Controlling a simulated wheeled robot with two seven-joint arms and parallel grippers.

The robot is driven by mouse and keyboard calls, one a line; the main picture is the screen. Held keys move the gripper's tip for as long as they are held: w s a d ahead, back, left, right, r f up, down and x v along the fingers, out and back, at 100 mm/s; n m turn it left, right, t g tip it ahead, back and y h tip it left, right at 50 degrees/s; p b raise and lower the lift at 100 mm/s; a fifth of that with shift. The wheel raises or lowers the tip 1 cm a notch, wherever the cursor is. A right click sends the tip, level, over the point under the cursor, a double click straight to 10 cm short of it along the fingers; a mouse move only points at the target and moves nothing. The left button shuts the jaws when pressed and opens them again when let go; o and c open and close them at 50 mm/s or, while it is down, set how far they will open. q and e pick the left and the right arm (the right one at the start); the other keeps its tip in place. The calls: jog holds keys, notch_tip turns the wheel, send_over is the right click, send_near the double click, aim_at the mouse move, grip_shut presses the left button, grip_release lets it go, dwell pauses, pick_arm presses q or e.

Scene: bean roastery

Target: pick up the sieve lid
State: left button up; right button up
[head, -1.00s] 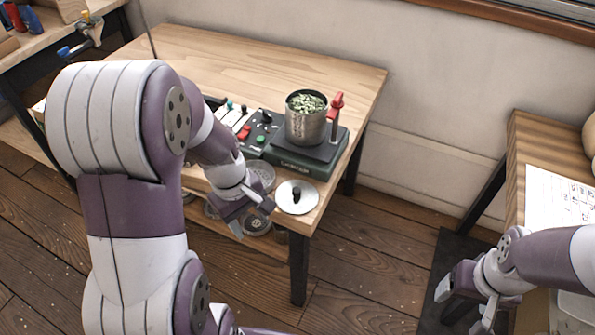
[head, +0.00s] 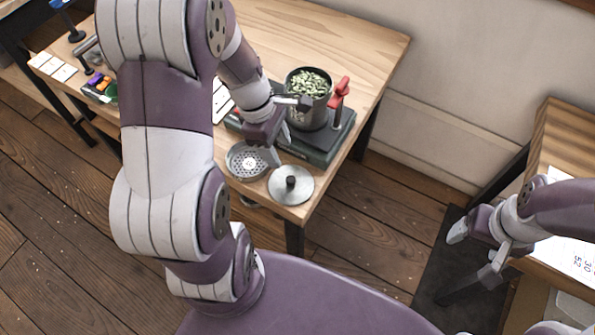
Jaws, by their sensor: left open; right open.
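A round silver lid with a black knob (head: 305,192) lies flat at the near right corner of the wooden table. Left of it is a round perforated metal dish (head: 240,170), like a sieve; I cannot tell which of the two is called the sieve lid. My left gripper (head: 290,129) is open and empty, above and behind both discs and in front of the metal pot. It hides part of the dish's far edge. My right gripper (head: 478,249) is open and empty, far to the right, away from the table.
The metal pot (head: 308,115) of green beans stands on a dark green scale-like device (head: 330,150), with a red-handled part (head: 341,92) beside it. White cards (head: 52,66) lie at the left. The back of the table (head: 330,40) is clear. Another table stands at right.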

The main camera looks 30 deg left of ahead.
aim_at(290, 178)
pick_arm(q)
jog(key=b+x, duration=0.1)
jog(key=x, duration=0.5)
jog(key=b+x, duration=0.1)
jog(key=x, duration=0.3)
jog(key=shift+s+b, duration=0.35)
jog(key=shift+s, duration=0.05)
grip_shut()
